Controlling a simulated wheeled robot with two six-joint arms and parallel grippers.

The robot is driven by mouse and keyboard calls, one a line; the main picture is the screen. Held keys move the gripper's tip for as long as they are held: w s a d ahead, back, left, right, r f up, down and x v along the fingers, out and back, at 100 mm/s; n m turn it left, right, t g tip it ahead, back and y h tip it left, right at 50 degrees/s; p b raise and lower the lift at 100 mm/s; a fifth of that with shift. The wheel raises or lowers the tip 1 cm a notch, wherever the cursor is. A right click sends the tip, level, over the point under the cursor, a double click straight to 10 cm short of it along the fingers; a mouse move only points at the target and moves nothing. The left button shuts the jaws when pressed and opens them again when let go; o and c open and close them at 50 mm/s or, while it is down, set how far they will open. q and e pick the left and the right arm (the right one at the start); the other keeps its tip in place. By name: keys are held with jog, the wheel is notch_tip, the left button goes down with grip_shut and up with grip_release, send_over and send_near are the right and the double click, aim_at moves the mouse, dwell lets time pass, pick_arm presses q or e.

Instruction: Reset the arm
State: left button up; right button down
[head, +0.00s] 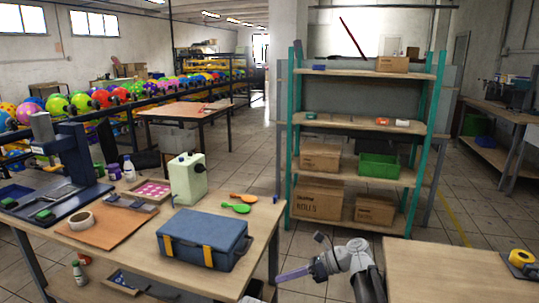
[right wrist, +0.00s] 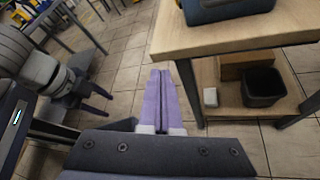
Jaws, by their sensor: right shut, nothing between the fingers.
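My right gripper (head: 294,273) is in the lower middle of the head view, in the gap between the wooden workbench and the table at the lower right. Its purple fingers (right wrist: 160,98) lie together in the right wrist view, shut and empty, above the tiled floor. They touch nothing. My left gripper does not show clearly in the head view. Grey parts of my own body with dark prongs show at the left of the right wrist view; I cannot tell how the left jaws stand.
The workbench (head: 106,268) at left carries a blue toolbox (head: 204,238), a pale green canister (head: 187,178) and green and orange spoons. A shelf (head: 354,176) with boxes stands behind. A table (head: 452,272) with a yellow tape roll (head: 521,258) is at lower right.

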jog(key=s+a+f+n+g+h, duration=0.2)
jog(key=s+a+f+n+h, duration=0.2)
jog(key=s+f+n+h, duration=0.5)
jog(key=s+d+f+n+t+h, duration=0.1)
jog(key=s+d+f+n+h, duration=0.15)
jog(key=s+n, duration=0.5)
jog(key=s+d+f+n+t+h, duration=0.1)
jog(key=s+d+n+h, duration=0.25)
jog(key=n, duration=0.75)
notch_tip(320, 180, up, 16)
jog(key=p, duration=1.6)
jog(key=shift+w+a+y, duration=0.15)
jog(key=shift+a+y, duration=0.15)
